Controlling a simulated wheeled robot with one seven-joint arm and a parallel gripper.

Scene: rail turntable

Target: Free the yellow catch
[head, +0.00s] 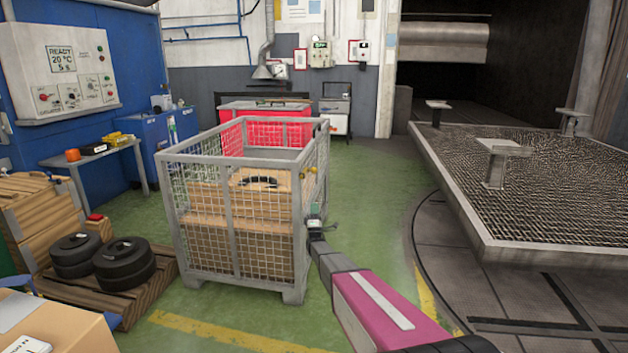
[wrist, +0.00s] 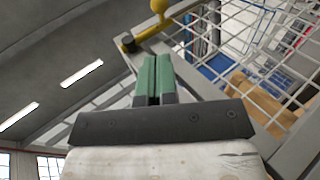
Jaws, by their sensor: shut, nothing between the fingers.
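The yellow catch (wrist: 152,30) shows at the top of the wrist view as a bent yellow bar. It lies by the grey frame of the mesh cage (wrist: 190,112), with a dark round end at its lower left. My gripper (wrist: 158,62) has its green fingers together and empty, just below the catch in that view. I cannot tell whether they touch it. In the head view my gripper (head: 315,209) is at the near right corner post of the mesh cage (head: 233,230).
The cage holds cardboard boxes (head: 270,205). A pallet with black tyres (head: 124,262) stands to its left, with a bench (head: 92,158) behind. A raised grating platform (head: 480,190) is at the right. Green floor lies between cage and platform.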

